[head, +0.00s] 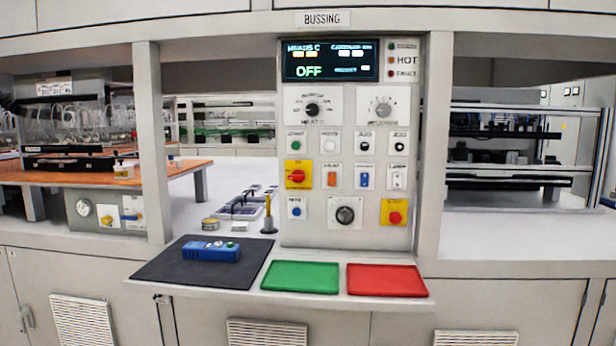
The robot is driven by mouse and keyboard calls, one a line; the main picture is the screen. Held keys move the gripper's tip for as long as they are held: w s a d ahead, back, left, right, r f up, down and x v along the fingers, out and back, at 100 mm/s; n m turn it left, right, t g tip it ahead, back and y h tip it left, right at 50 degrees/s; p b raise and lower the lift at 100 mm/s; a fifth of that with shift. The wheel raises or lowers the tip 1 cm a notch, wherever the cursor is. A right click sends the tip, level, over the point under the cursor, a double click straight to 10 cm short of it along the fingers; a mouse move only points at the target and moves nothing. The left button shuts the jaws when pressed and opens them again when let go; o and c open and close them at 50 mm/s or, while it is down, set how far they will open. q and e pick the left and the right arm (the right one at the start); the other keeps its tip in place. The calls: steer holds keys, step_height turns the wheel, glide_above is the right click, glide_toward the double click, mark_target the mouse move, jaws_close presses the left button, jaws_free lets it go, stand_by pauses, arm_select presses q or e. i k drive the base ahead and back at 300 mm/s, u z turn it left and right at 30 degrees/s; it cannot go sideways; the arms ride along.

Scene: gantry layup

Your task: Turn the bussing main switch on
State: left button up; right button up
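The bussing control panel (345,235) stands upright in the middle of the head view, under a sign reading BUSSING (323,18). Its display (329,61) shows a large green OFF. A red rotary knob on a yellow plate, which looks like the main switch (297,176), sits at the panel's left side. Its handle looks about horizontal, and its small label is too blurred to read. Neither of my grippers is in view, and nothing covers the panel's front.
Other knobs, buttons and a red button on yellow (395,217) crowd the panel. On the ledge below lie a black mat (165,270) bearing a blue device (211,251), a green tray (300,278) and a red tray (387,281). Grey posts flank the panel.

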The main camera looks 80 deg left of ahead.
mark_target(298, 176)
steer(key=u, duration=2.6)
steer(key=k, duration=1.3)
steer(key=u, duration=0.8)
steer(key=i, duration=1.7)
steer(key=z, duration=0.45)
